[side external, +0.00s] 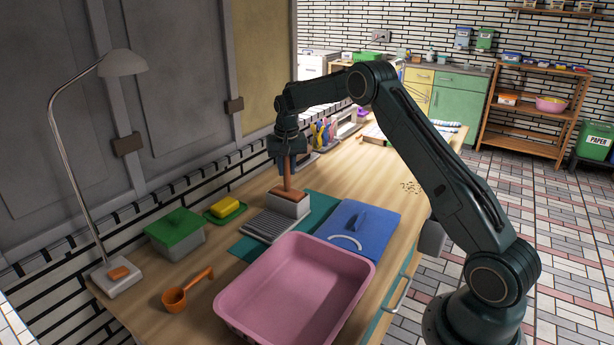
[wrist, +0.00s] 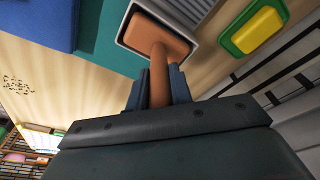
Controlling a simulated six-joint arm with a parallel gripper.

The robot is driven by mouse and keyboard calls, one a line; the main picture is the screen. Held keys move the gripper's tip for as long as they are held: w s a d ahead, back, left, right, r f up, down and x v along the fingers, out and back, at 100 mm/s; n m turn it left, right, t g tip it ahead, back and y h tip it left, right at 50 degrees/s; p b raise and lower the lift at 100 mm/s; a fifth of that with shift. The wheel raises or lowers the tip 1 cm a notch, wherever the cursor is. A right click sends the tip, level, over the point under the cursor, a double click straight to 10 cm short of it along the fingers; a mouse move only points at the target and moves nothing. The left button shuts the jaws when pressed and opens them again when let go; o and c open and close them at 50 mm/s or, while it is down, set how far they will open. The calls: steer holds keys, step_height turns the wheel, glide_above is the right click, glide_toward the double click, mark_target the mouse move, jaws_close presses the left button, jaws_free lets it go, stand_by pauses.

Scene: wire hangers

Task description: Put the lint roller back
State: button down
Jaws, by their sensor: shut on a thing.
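The lint roller (side external: 290,178) has a brown upright handle and a wider brown head. My gripper (side external: 287,158) is shut on its handle from above. In the wrist view the handle (wrist: 158,65) runs between the two fingers of my gripper (wrist: 158,88). The head lies within the rim of a small grey open box (side external: 289,209), which also shows in the wrist view (wrist: 124,42). The head is at the box's top; I cannot tell whether it touches the bottom. The inside of the box is mostly hidden by the head.
A grey ribbed tray (side external: 268,227), a teal mat (side external: 243,250) and a blue board (side external: 368,222) lie close by. A pink basin (side external: 300,290) stands in front. A yellow block on a green dish (side external: 225,209), a green-lidded box (side external: 176,232), an orange scoop (side external: 175,295) and a lamp (side external: 122,66) are left.

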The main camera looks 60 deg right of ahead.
steer(key=shift+f, duration=0.55)
steer(key=c, duration=1.3)
jaws_free()
steer(key=shift+o, duration=0.2)
steer(key=shift+r, duration=0.1)
step_height(320, 180, up, 13)
steer(key=s+a, duration=0.1)
steer(key=shift+s+a, duration=0.2)
